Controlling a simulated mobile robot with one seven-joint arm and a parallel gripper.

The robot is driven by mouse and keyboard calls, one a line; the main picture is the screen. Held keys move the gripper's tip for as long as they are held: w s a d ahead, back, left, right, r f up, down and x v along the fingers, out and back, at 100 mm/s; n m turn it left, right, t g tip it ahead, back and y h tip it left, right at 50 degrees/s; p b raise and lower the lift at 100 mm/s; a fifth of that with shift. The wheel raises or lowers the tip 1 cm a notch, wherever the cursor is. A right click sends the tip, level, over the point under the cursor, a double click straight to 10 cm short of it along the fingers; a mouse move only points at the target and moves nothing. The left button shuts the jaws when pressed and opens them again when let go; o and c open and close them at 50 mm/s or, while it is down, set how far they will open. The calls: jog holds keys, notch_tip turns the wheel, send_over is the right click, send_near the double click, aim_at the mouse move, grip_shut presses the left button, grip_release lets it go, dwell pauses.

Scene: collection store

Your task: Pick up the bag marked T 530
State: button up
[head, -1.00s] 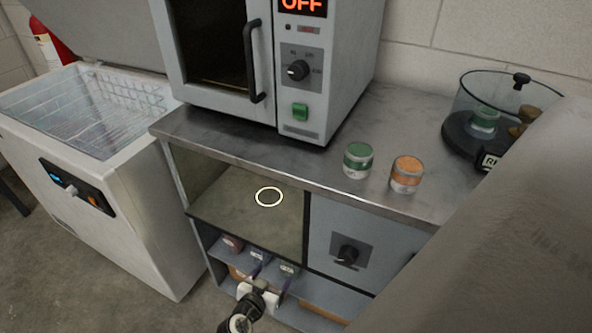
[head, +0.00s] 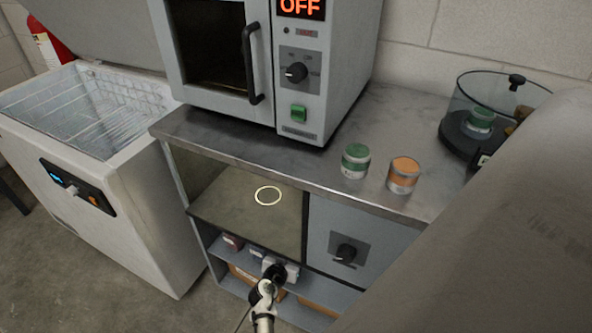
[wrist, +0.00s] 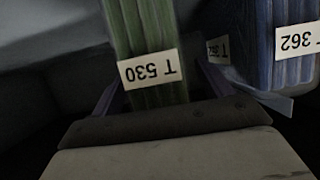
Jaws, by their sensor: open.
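The green bag marked T 530 (wrist: 148,35) stands in the middle of the wrist view, its white label (wrist: 149,69) appearing upside down. My gripper (wrist: 163,88) is open, with one finger on each side of the bag's near part. I cannot tell whether either finger touches it. In the head view my gripper (head: 281,270) reaches into the low shelf (head: 318,290) under the counter and hides the bag there.
A blue bag marked T 362 (wrist: 290,45) stands close on the right in the wrist view. A second label (wrist: 218,50) shows behind my right finger. Above the shelf is a board with a pale ring (head: 268,196).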

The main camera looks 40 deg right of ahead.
jog(key=shift+w+d+f, duration=0.15)
jog(key=shift+d, duration=0.1)
jog(key=shift+c, duration=0.5)
jog(key=c, duration=1.2)
jog(key=shift+r, duration=0.2)
